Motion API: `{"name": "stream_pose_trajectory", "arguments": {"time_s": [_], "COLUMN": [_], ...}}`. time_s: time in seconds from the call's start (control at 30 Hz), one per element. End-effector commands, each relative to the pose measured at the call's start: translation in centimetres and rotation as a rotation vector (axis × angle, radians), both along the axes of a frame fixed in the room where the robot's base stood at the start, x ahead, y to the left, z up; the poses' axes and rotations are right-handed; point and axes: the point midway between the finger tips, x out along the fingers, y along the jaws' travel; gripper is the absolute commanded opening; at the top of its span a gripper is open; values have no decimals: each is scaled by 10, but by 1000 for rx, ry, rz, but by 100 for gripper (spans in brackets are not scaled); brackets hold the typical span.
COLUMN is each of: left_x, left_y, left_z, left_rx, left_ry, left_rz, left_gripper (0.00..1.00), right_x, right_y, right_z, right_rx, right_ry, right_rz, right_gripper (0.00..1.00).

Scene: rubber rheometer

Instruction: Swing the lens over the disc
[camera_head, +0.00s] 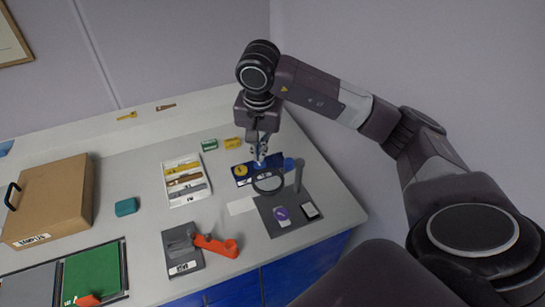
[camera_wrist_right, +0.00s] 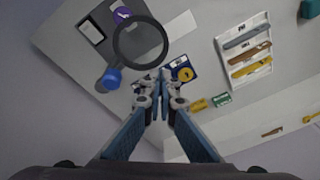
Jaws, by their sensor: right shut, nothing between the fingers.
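The lens is a dark round ring (camera_head: 268,183) on an arm with a blue knob (camera_head: 288,164) beside a grey post (camera_head: 298,178). The lens ring also shows in the wrist view (camera_wrist_right: 117,44), with its blue knob (camera_wrist_right: 111,78). A yellow disc (camera_head: 241,170) lies on a blue mat behind the ring. My right gripper (camera_head: 261,158) is shut and empty, pointing down above the blue mat, just behind the lens. My left gripper is out of view.
A white tray (camera_head: 172,195) of coloured strips, an orange tool (camera_head: 215,245) and a brown box (camera_head: 50,200) stand to the left. Green (camera_head: 209,145) and yellow (camera_head: 232,143) blocks lie behind.

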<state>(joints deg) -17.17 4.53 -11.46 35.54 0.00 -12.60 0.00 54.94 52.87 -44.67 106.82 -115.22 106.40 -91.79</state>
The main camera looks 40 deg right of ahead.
Motion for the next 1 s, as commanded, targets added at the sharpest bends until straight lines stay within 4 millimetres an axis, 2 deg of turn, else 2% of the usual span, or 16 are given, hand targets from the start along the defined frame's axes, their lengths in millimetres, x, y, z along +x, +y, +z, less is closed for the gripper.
{"name": "stream_pose_trajectory", "arguments": {"time_s": [0.03,0.1,0.27,0.47,0.8,1.0], "left_x": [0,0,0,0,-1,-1], "left_y": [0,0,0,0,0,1], "left_z": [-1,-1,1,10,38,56], "left_rx": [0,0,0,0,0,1], "left_ry": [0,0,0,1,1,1], "left_rz": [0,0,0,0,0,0], "left_gripper": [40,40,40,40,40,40], "right_x": [9,16,23,28,46,28], "right_y": [-6,-13,-21,-26,-42,-25], "right_z": [13,24,33,11,-57,-57], "right_rx": [-58,-119,-179,-178,-176,-175], "right_ry": [-33,-60,-82,-76,-75,-81], "right_rz": [44,89,130,130,128,133], "right_gripper": [0,0,0,0,0,0]}}
